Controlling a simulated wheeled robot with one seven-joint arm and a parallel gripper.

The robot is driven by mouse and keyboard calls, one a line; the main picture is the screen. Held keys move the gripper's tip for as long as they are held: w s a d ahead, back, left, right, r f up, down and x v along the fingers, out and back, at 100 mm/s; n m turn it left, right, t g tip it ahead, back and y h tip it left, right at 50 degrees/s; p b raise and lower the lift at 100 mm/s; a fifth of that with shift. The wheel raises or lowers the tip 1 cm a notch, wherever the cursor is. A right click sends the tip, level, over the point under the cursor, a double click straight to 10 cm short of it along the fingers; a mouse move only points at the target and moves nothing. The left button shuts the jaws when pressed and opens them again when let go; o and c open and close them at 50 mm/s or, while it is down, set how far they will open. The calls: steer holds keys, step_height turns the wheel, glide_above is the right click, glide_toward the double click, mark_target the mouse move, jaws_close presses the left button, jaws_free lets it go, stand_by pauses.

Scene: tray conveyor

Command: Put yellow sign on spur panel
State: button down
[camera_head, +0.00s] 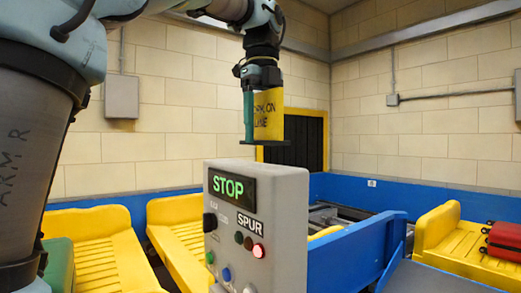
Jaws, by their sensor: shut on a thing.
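The yellow sign (268,117) with dark lettering is held in my gripper (248,138), which points down at the upper middle of the view. The sign hangs above and behind the top of the grey spur panel, as seen here, apart from it. Part of the lettering is hidden by the gripper. The spur panel (283,220) is a grey box with a green lit STOP display (232,187), a SPUR label (249,224), a dark switch and several coloured buttons. One red button is lit.
Yellow trays (100,262) stand at left behind the panel. A blue barrier (345,257) runs to its right. A red suitcase (505,241) lies on a yellow tray (452,252) at far right. A dark opening with a yellow frame (325,137) is in the back wall.

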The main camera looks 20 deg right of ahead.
mark_target(262, 92)
steer(key=shift+f, duration=1.95)
steer(key=shift+c, duration=0.6)
jaws_free()
steer(key=shift+f, duration=0.15)
step_height(262, 92, up, 12)
steer(key=shift+r+p, duration=0.15)
steer(key=shift+p, duration=0.5)
